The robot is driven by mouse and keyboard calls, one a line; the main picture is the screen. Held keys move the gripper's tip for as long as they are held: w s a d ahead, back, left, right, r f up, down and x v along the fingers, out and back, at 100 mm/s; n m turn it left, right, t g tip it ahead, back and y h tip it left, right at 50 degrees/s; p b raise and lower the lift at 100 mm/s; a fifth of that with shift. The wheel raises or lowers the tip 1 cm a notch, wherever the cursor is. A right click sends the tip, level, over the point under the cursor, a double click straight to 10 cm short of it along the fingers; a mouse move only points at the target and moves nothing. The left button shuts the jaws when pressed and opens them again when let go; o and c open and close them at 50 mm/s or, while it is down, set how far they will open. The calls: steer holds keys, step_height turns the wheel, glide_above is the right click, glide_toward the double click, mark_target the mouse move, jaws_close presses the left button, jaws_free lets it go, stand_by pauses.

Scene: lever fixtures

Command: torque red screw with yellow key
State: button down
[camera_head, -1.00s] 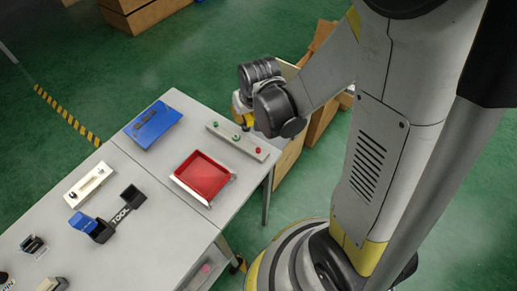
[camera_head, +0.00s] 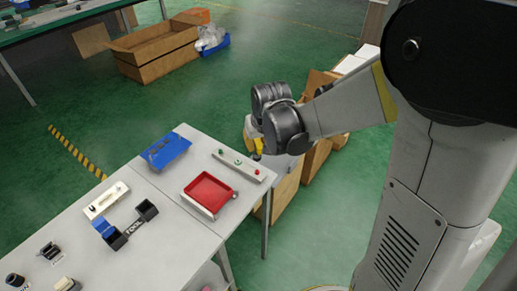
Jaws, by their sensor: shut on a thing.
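My gripper (camera_head: 256,150) hangs below the dark wrist, just past the back right edge of the table and near the screw bar. It is shut on a yellow piece, which looks like the yellow key (camera_head: 258,146); the fingertips are small and partly hidden by the wrist. The red screw (camera_head: 257,172) stands at the near right end of a pale bar (camera_head: 247,168) that also carries green screws (camera_head: 221,152). The gripper appears above and apart from the red screw; the exact gap cannot be told.
A red tray (camera_head: 207,193) sits in front of the bar. A blue panel (camera_head: 166,150) lies at the back left. A black tool holder (camera_head: 146,210) with a blue piece (camera_head: 104,229) is nearer. Cardboard boxes (camera_head: 318,155) stand behind the table at right.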

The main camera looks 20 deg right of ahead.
mark_target(257, 156)
steer(key=shift+w, duration=0.2)
steer(key=shift+s+f+b, duration=0.1)
steer(key=shift+f+b, duration=2.2)
steer(key=shift+f, duration=0.45)
steer(key=c, duration=1.9)
jaws_free()
jaws_close()
steer(key=shift+f, duration=0.2)
